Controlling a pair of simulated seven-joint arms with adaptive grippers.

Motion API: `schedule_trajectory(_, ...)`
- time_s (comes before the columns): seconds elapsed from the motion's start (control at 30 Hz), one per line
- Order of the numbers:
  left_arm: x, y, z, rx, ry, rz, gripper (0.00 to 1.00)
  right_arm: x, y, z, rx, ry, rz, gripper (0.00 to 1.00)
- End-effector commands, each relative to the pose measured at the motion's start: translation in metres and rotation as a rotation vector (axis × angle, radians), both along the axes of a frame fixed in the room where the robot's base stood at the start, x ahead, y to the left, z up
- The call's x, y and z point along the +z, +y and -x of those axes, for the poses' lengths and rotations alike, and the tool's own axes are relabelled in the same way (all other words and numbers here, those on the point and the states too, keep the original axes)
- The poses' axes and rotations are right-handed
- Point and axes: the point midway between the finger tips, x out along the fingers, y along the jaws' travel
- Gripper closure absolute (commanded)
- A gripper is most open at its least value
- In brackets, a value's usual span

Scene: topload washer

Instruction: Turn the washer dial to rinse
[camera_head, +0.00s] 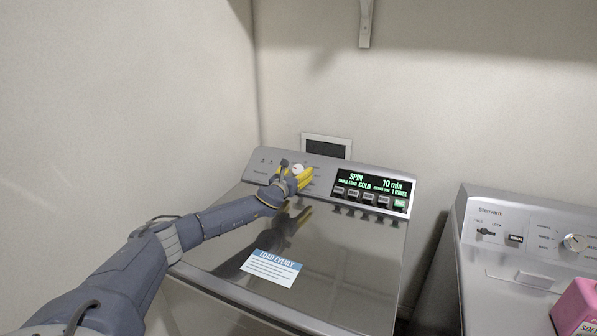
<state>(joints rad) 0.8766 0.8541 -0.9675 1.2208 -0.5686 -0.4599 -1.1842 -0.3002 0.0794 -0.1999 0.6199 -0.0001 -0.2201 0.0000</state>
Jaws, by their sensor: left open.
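The topload washer (341,258) stands in the middle, its lid closed. Its dial (297,169) is a pale round knob on the sloped control panel, partly hidden by my gripper. The display (373,188) on the panel reads "SPIN", "10 min", "COLD" and "1 RINSE" in green. My left gripper (298,178), with yellow fingers, is open at the dial, its fingers close around or beside it. I cannot tell whether they touch it. My right gripper is not in view.
A blue and white "LOAD EVENLY" label (271,268) lies on the lid. A second machine (510,265) with its own knob (575,242) stands at the right. A pink container (577,307) sits on it. Walls close off the left and back.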

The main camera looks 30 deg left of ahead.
Motion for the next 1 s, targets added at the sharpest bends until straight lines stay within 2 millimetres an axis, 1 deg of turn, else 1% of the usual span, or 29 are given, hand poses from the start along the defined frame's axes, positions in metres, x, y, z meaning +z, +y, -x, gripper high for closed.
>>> schedule_trajectory(0.2,0.0006,0.0005,-0.0076,0.0,0.0,0.0,0.3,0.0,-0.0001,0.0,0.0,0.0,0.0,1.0)
schedule_trajectory(0.57,0.0004,0.0008,-0.0084,0.0,0.0,0.0,0.3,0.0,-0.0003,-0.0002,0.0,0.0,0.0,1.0)
schedule_trajectory(1.0,0.0006,0.001,-0.0082,0.0,0.0,0.0,0.81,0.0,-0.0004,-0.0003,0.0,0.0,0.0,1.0)
